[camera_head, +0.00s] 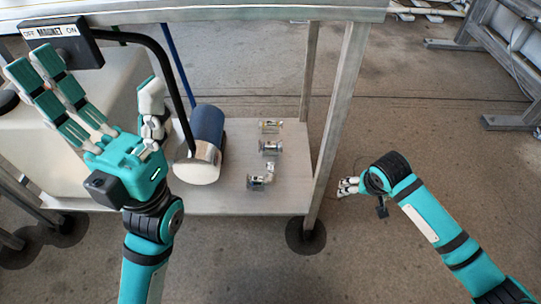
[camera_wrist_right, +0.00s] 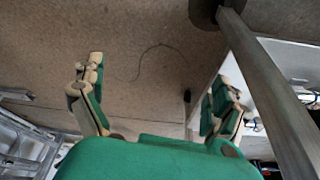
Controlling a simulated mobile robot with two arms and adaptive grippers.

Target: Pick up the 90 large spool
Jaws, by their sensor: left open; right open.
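An elbow-shaped metal spool (camera_head: 262,178), which looks like the 90 large spool, lies on the lower shelf of the metal cart, nearest the shelf's front edge of the small fittings. My left gripper (camera_head: 93,76) is open and empty, raised at the left below the black magnet box and apart from the spool. My right gripper (camera_head: 348,187) is low, right of the cart leg and outside the shelf. The right wrist view shows its fingers (camera_wrist_right: 160,78) spread and empty, with the cart leg at the right. The elbow spool cannot be made out there.
Two straight spools (camera_head: 270,147) (camera_head: 270,126) lie behind the elbow. The cart leg (camera_head: 337,120) lies between my right gripper and the shelf (camera_head: 295,196). A black magnet box (camera_head: 85,52) hangs upper left.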

